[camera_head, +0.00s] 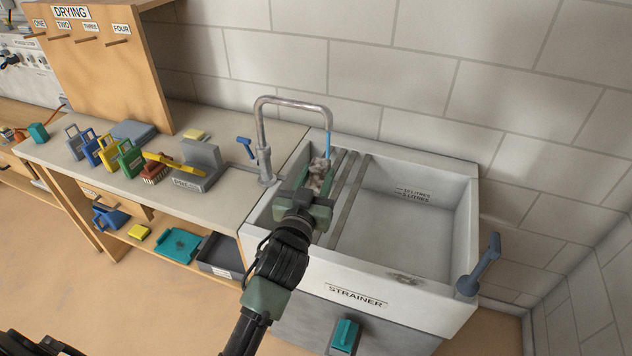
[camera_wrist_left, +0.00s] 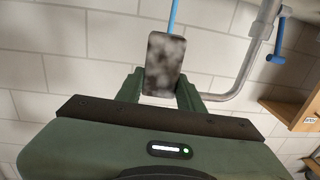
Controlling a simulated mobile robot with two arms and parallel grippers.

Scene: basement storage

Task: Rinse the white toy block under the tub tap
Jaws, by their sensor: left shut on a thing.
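My left gripper (camera_head: 316,182) is shut on the toy block (camera_head: 319,166), over the left part of the tub (camera_head: 461,232). The block looks whitish with dark grey smudges; in the left wrist view the block (camera_wrist_left: 165,66) stands upright between the fingers, its face mottled grey. The tap (camera_head: 262,135) arches over the tub from the left. A thin blue water stream (camera_head: 328,146) falls from its spout towards the block. In the left wrist view the stream (camera_wrist_left: 174,14) meets the block's top edge. My right gripper is not in view.
Strainer bars (camera_head: 348,200) cross the tub beside the gripper; its right part is empty. A blue tap lever (camera_head: 245,147) and a tub-side handle (camera_head: 486,262) stick out. The left counter (camera_head: 225,205) holds several coloured caddies, brushes and a grey block-shaped stand (camera_head: 203,160).

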